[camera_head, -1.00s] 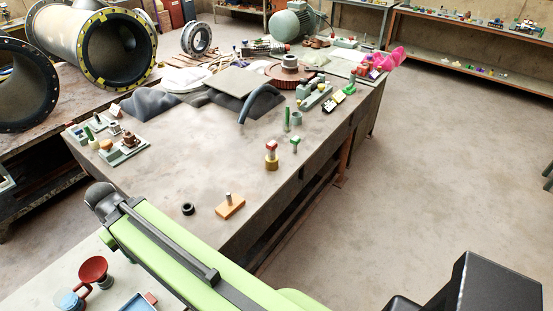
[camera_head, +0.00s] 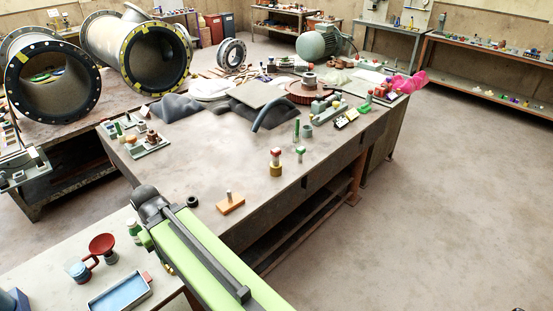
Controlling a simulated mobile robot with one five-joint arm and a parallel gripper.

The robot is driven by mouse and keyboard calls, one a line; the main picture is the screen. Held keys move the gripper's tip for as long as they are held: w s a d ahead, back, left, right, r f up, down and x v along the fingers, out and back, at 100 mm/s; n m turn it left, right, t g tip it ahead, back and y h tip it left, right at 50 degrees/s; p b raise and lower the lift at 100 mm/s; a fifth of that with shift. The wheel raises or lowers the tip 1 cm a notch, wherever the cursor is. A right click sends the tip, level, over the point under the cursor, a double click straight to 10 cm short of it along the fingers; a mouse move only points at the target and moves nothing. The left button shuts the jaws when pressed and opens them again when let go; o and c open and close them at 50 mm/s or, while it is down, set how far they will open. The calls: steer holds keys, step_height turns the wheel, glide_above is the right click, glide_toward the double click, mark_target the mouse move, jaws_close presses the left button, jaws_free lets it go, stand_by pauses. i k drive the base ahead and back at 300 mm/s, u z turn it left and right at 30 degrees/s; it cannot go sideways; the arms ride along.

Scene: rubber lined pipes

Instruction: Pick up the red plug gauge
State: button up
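A small upright piece with a red top, a pale middle and a brass-coloured base (camera_head: 275,162) stands near the right edge of the middle workbench (camera_head: 220,165). It looks like the red plug gauge, but it is too small to be sure. A similar green-topped piece (camera_head: 300,154) stands just right of it, apart from it. My green and black arm reaches up from the bottom of the view, left of and nearer than the red-topped piece. My gripper's fingers do not show.
An orange block with a pin (camera_head: 231,204) and a black ring (camera_head: 192,201) lie on the bench's near end. A red funnel-like piece (camera_head: 102,243) and a blue tray (camera_head: 121,291) are on the near-left table. Open floor (camera_head: 430,200) lies to the right.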

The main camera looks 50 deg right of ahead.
mark_target(275, 152)
steer(key=z, duration=0.05)
steer(key=i, duration=0.9)
steer(key=u, duration=0.05)
